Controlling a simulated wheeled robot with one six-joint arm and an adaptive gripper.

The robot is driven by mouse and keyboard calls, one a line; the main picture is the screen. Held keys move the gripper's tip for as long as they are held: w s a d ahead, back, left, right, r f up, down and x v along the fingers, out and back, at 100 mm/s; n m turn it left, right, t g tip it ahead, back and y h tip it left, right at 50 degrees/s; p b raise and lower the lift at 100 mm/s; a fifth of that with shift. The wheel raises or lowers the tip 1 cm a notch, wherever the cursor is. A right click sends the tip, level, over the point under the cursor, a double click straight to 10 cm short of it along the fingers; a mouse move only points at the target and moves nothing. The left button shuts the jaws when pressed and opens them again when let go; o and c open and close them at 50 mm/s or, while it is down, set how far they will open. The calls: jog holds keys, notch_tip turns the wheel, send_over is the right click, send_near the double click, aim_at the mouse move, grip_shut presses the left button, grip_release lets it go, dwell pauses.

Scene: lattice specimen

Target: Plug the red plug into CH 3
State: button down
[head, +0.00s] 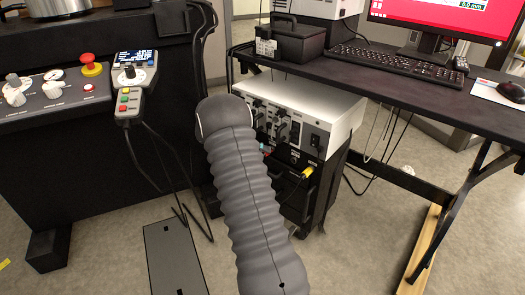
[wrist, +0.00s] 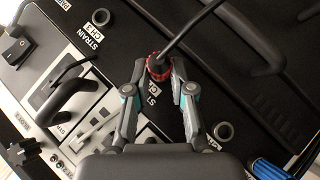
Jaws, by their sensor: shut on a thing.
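The red plug (wrist: 157,66) is between the two fingertips of my gripper (wrist: 158,75) in the wrist view, with its dark cable running off to the top right. The gripper is shut on it. The plug is over the black panel (wrist: 205,65) with the STRAIN labels; I cannot tell whether it touches the panel or sits in a socket. One round socket (wrist: 101,16) is beside a STRAIN CH label, and another (wrist: 223,131) lies right of the gripper. In the head view my arm hides the plug and most of the gripper.
In the head view, the white-topped instrument (head: 320,105) stands under the desk (head: 400,75), with black plugs and cables on its front. A yellow plug (head: 307,172) sticks out below. In the wrist view, a blue connector (wrist: 268,168) is at lower right and a black handle (wrist: 70,98) at left.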

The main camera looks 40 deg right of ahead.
jog(key=shift+s+a+b, duration=0.15)
jog(key=shift+a+b, duration=0.45)
jog(key=shift+a, duration=0.1)
dwell(0.7)
jog(key=a+b, duration=0.1)
jog(key=a, duration=0.1)
jog(key=s+a+b, duration=0.1)
jog(key=a, duration=0.1)
dwell(0.5)
jog(key=shift+f, duration=0.1)
dwell(1.0)
